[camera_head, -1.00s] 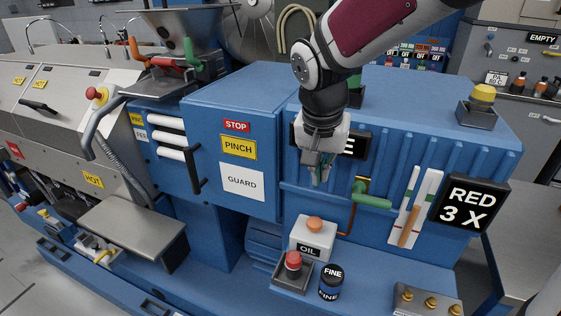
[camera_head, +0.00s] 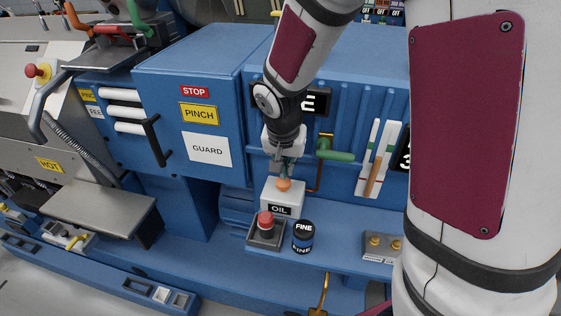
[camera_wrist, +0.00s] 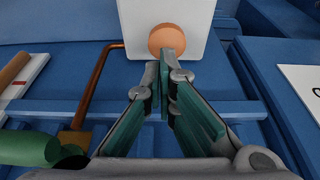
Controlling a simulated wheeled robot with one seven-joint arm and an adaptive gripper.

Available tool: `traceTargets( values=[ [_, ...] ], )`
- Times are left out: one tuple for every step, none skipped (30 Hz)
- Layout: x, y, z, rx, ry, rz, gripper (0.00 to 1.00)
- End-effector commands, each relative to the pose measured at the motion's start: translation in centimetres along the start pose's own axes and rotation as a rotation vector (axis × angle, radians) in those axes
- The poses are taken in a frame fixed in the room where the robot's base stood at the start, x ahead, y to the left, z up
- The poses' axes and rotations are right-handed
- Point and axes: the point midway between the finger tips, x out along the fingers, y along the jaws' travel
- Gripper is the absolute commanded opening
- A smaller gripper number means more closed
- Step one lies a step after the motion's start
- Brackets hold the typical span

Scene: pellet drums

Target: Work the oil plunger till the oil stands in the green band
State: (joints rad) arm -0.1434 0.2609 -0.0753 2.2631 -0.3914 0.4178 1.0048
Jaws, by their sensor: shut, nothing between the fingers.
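The oil plunger is an orange knob (camera_head: 284,184) on top of a white box labelled OIL (camera_head: 281,198). In the wrist view the knob (camera_wrist: 166,40) is just beyond my fingertips. My gripper (camera_head: 286,170) is shut and empty, pointing down right over the knob; I cannot tell whether the tips touch it. The oil gauge (camera_head: 386,150) is a pair of white strips on the blue front, right of my gripper. A brown-orange oil column (camera_head: 375,177) fills its lower part; small coloured marks are too fine to read here. The column's end (camera_wrist: 14,68) shows in the wrist view.
A red button (camera_head: 265,219) on a dark base and a dark FINE jar (camera_head: 303,236) stand in front of the box. A green-handled valve (camera_head: 335,152) and copper pipe (camera_wrist: 97,85) are close beside my gripper. The GUARD door (camera_head: 209,150) is left.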

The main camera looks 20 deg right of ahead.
Motion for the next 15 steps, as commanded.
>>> traceTargets(
  values=[
    [0.40, 0.03, 0.15, 0.000, -0.001, 0.001, 0.00],
    [0.58, 0.02, 0.19, 0.000, -0.001, 0.000, 0.00],
    [0.77, 0.03, 0.24, -0.001, -0.001, 0.001, 0.00],
    [0.87, 0.04, 0.28, -0.001, -0.001, 0.001, 0.00],
    [0.95, 0.04, 0.30, -0.001, -0.001, 0.001, 0.00],
    [1.01, 0.04, 0.31, 0.000, 0.000, 0.000, 0.00],
    [1.03, 0.03, 0.32, 0.000, 0.000, 0.000, 0.00],
    [1.04, 0.02, 0.32, 0.000, 0.000, 0.000, 0.00],
    [1.03, 0.02, 0.32, 0.000, 0.000, 0.000, 0.00],
    [1.03, 0.02, 0.32, 0.000, 0.000, 0.000, 0.00],
    [1.02, 0.02, 0.31, 0.000, 0.000, 0.000, 0.00],
    [1.02, 0.01, 0.31, 0.000, 0.000, 0.000, 0.00],
    [1.02, 0.01, 0.32, 0.000, 0.000, 0.000, 0.00],
    [1.01, 0.01, 0.31, 0.000, 0.000, 0.000, 0.00],
    [1.04, 0.00, 0.32, 0.000, 0.000, 0.000, 0.00]
  ],
)
